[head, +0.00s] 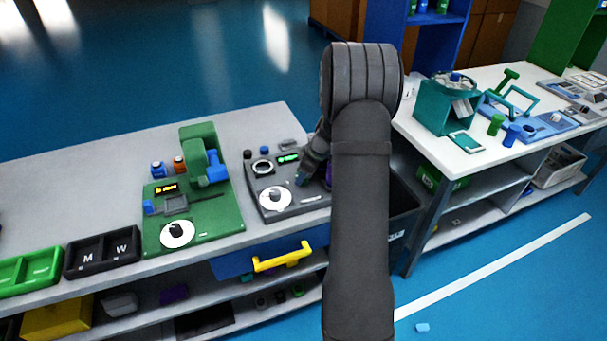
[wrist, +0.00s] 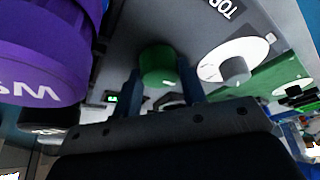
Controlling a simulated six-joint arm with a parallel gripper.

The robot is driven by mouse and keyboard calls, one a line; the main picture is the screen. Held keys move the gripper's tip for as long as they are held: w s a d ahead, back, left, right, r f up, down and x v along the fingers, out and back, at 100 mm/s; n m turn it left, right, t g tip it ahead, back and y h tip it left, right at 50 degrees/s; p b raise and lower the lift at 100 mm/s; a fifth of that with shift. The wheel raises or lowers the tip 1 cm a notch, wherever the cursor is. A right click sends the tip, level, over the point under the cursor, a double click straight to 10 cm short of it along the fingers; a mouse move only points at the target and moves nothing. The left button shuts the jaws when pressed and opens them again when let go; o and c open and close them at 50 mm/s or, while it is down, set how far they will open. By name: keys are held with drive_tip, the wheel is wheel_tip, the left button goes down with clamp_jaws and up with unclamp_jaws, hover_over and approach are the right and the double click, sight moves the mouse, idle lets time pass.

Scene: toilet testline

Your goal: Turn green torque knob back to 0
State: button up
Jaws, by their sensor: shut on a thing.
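The green torque knob (wrist: 158,62) sits on the face of the grey panel in the wrist view. My gripper (wrist: 160,86) has its two blue fingers on either side of the knob, shut on it. In the head view my gripper (head: 302,177) reaches down to the grey test panel (head: 300,205), and the knob is hidden there. The panel has a white dial (head: 267,205) with a grey knob, also in the wrist view (wrist: 212,69), and a small display with green digits (head: 288,158). The knob's pointer and scale cannot be read.
A purple lettered object (wrist: 40,50) is close to my gripper at the left of the wrist view. A yellow drawer handle (head: 283,257) sticks out below the table edge.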

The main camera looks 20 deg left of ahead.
drive_tip(key=o, duration=1)
drive_tip(key=v, duration=1.7)
drive_tip(key=shift+d+r, duration=0.15)
drive_tip(key=shift+d, duration=0.05)
drive_tip(key=x, duration=1.7)
drive_tip(key=shift+a, duration=0.2)
